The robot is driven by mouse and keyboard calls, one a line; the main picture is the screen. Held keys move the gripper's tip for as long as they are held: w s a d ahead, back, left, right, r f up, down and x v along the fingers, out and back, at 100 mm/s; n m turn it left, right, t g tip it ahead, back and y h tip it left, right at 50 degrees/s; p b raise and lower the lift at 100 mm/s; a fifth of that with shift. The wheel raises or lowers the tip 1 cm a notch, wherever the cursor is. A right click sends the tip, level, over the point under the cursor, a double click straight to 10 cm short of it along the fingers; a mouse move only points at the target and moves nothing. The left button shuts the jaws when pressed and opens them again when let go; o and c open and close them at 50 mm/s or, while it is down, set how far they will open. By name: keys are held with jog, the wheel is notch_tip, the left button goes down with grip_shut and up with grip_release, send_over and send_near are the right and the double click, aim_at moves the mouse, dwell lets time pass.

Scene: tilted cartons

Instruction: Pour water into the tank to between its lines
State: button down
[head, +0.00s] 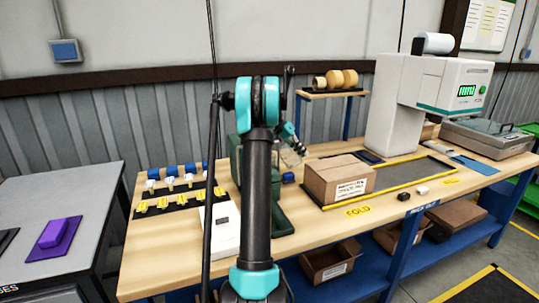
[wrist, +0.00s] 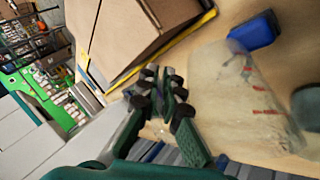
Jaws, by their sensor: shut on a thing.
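My gripper (head: 289,133) is seen beyond my raised arm in the head view, over the workbench. It also shows in the wrist view (wrist: 163,100), with its dark fingers close together. A clear vessel (head: 292,155) hangs at the gripper, tilted. In the wrist view this see-through vessel (wrist: 235,92) has red marks and lies beside the fingers; its exact grip point is unclear. A dark green machine (head: 277,215) stands on the bench, partly hidden behind my arm. I cannot clearly make out the tank or the water level.
A carton (head: 338,180) stands right of the gripper, with a small blue block (head: 288,178) between them. A white box (head: 221,231) and rows of yellow and blue parts (head: 178,198) lie left. A white machine (head: 395,105) stands at the back right.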

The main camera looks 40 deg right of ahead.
jog(key=r, duration=0.1)
jog(key=s+r+t, duration=0.1)
jog(key=shift+s+d+r+t+y, duration=0.3)
jog(key=shift+r+t, duration=0.1)
jog(key=shift+s+d+f+m+t+y+p, duration=0.2)
jog(key=shift+s+f+m+t+y, duration=0.1)
jog(key=shift+t, duration=0.5)
jog(key=shift+s+d+f+m+t+y+p, duration=0.15)
jog(key=shift+s+f+t+y+p, duration=0.15)
jog(key=shift+t, duration=0.5)
jog(key=shift+s+d+f+m+t+y+p, duration=0.1)
jog(key=shift+s+f+m+t+y+p, duration=0.15)
jog(key=shift+t, duration=0.55)
jog(key=shift+f, duration=0.1)
dwell(0.8)
